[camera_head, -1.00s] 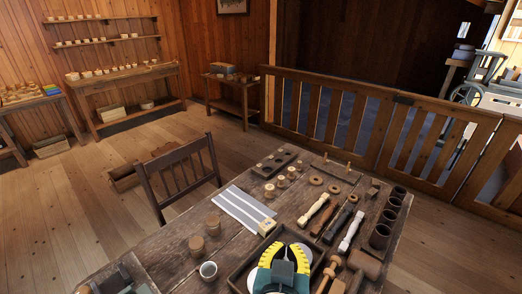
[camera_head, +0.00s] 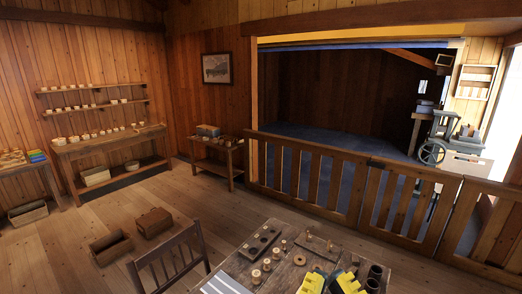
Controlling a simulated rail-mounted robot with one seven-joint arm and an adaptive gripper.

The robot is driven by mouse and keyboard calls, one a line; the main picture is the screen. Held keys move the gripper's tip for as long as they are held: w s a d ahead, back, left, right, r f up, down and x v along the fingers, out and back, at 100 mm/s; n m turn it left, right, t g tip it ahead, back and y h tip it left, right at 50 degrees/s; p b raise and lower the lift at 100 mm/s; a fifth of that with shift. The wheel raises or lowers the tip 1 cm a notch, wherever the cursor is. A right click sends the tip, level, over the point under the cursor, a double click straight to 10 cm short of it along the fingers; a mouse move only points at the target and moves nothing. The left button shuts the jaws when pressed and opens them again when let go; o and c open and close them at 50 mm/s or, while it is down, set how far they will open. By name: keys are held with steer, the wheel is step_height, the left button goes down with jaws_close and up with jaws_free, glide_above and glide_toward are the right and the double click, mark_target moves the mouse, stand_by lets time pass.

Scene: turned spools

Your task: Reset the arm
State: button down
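Yellow and dark parts that look like my gripper (camera_head: 329,283) show at the bottom edge, in front of the worktable (camera_head: 236,268). Most of it is cut off by the frame. Its fingertips cannot be made out clearly, and I cannot tell whether it holds anything. On the table beyond it are a dark board with holes (camera_head: 259,242), several small turned spools (camera_head: 267,264), a wooden ring (camera_head: 299,260) and dark cups (camera_head: 375,273) to the right.
A wooden chair (camera_head: 172,262) stands at the table's left. Two wooden boxes (camera_head: 110,247) (camera_head: 153,222) lie on the floor behind it. A slatted railing (camera_head: 345,185) runs behind the table. A side table (camera_head: 218,150) and a shelved bench (camera_head: 110,148) stand along the walls. Open floor lies between.

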step_height(320, 180, up, 8)
steer(key=p, duration=0.4)
steer(key=shift+p, duration=0.4)
